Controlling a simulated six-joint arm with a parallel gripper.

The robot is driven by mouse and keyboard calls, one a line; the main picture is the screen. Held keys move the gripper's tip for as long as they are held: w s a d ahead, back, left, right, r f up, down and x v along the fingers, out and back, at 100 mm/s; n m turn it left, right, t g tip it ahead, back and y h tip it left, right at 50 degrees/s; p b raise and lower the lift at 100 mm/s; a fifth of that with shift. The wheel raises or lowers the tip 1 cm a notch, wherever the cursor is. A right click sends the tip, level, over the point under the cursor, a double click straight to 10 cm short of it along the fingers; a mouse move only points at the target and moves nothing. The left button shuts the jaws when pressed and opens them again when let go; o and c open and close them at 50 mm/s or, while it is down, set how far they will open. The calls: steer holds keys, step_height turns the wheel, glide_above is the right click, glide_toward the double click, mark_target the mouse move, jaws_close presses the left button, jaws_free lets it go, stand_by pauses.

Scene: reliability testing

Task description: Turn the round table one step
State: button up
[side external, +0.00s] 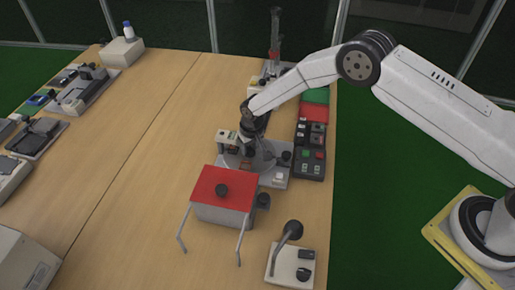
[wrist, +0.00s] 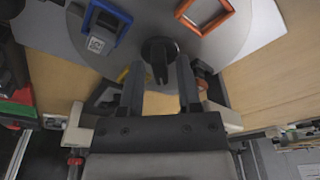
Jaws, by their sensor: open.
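The round table is a flat grey disc (wrist: 235,38) in the wrist view; in the side view part of it (side external: 266,160) shows beneath my arm. A black knob (wrist: 158,48) stands at its middle. Coloured frames sit on the disc: blue (wrist: 108,22), orange (wrist: 206,14) and a partly hidden yellow one (wrist: 122,75). My gripper (wrist: 160,72) is open, with its fingertips just short of or beside the knob; I cannot tell whether they touch it. In the side view my gripper (side external: 249,150) is low over the disc.
A red-topped box on legs (side external: 223,190) stands in front of the disc. A button panel (side external: 311,155) is to its right, and a small base with a lever (side external: 290,262) is near the front. Several devices line the left side. The wooden table's middle (side external: 140,150) is clear.

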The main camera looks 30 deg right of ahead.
jaws_close()
